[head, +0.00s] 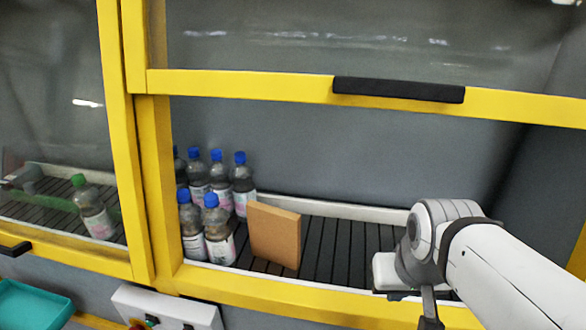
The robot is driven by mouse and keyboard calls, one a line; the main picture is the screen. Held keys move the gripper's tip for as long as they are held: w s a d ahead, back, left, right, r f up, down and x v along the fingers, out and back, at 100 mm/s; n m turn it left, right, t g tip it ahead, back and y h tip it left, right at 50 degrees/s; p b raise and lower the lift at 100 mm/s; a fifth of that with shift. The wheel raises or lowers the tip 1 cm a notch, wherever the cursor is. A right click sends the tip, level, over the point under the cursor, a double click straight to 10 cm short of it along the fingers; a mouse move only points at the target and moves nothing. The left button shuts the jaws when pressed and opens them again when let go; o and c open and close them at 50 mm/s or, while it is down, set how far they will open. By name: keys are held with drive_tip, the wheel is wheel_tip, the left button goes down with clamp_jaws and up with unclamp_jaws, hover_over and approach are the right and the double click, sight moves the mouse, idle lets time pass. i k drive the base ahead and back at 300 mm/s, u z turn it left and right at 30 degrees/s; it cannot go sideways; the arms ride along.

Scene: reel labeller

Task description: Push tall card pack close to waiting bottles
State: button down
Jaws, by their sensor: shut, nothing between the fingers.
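The tall card pack (274,236) is a plain brown-orange box standing upright on the dark slatted belt (338,246). It is just right of the waiting bottles (220,230), a cluster of several dark bottles with blue caps and pale labels. The pack's left edge comes very near the closest bottle in the picture, and I cannot tell whether they touch. My gripper (430,318) is a dark shape below the white wrist at the lower right, cut by the picture's bottom edge. It is apart from the pack, to its right, and holds nothing visible.
Yellow frame bars (155,190) and a raised window with a black handle (398,90) surround the opening. A pale rail (330,209) runs behind the belt. A green-capped bottle (93,210) stands behind the left pane. The belt right of the pack is clear.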

sight(275, 233)
drive_tip(key=z, duration=0.4)
drive_tip(key=k, duration=1.4)
drive_tip(key=u, duration=0.65)
drive_tip(key=i, duration=1.05)
drive_tip(key=u, duration=0.05)
